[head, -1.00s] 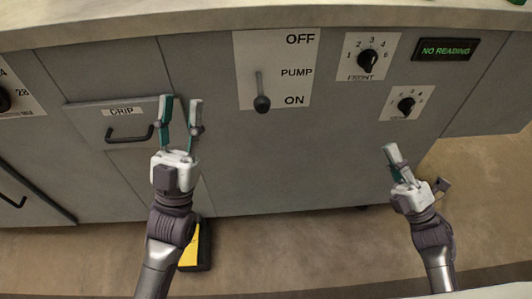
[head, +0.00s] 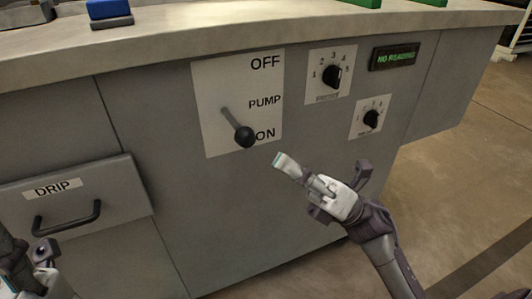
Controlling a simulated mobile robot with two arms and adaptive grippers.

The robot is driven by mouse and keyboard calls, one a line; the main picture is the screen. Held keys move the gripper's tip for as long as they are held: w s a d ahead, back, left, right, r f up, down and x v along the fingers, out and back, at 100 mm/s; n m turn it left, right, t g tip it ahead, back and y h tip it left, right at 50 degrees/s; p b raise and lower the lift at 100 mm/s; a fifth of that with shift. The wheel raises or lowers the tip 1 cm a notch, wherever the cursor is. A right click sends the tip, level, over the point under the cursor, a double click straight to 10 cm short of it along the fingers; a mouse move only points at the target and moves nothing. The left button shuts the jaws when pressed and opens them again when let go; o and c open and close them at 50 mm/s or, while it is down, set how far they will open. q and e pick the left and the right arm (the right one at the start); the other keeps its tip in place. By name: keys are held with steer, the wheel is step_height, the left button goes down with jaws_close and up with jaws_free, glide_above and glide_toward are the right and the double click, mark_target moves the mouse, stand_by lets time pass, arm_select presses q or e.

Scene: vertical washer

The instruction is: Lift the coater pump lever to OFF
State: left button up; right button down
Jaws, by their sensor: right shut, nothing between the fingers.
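The pump lever (head: 244,136) has a round black knob on a grey stem and points down at the ON label of its white plate (head: 215,80). OFF is printed at the top of the plate. My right gripper (head: 281,161) is shut and empty, just below and right of the knob and apart from it in the picture. My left gripper (head: 46,252) is partly in view at the lower left corner, below the drip drawer handle; its fingers cannot be made out clearly.
Two rotary knobs (head: 332,75) (head: 371,119) and a green-lit NO READING display (head: 394,56) sit right of the lever. A drip drawer (head: 70,205) with a black handle is at left. A blue block (head: 108,9) lies on the countertop. Open floor lies to the right.

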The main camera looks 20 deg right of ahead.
mark_target(253, 143)
steer(key=shift+x, duration=2.25)
